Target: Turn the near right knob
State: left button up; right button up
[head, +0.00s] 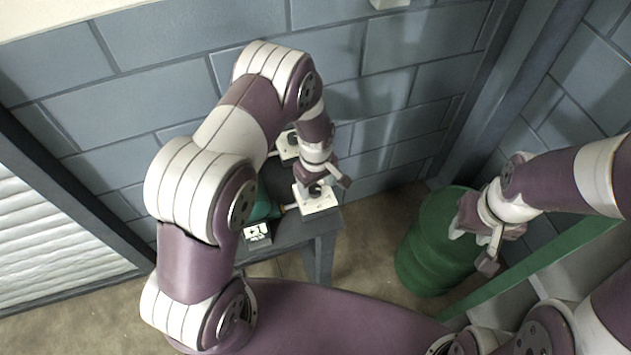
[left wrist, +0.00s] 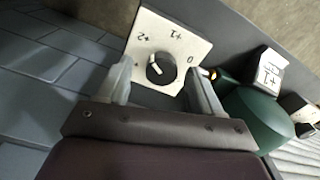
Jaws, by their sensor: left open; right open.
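The near right knob (head: 316,188) is a black dial on a white square plate (head: 320,206) at the right end of the dark table, partly covered by my left gripper (head: 328,182). In the left wrist view the black knob (left wrist: 161,72) shows a short white pointer slanting to the upper left. Its plate (left wrist: 188,42) carries upside-down marks, including 0, +1 and +2. My left gripper's open fingers stand on either side of the knob, apart from it as far as I can see. My right gripper (head: 474,243) is open and empty above the green barrel.
Another white knob plate (head: 288,150) sits farther back on the table (head: 290,228). A teal rounded object (left wrist: 258,118) and a small white sign (head: 257,232) are to the left of the near plate. The green barrel (head: 418,252) stands right of the table. A block wall is behind.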

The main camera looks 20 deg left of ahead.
pick_arm(q)
jog(key=shift+f, duration=0.3)
jog(key=shift+s+a+f, duration=0.1)
jog(key=shift+a, duration=0.1)
jog(key=shift+d, duration=0.1)
jog(key=c, duration=1.1)
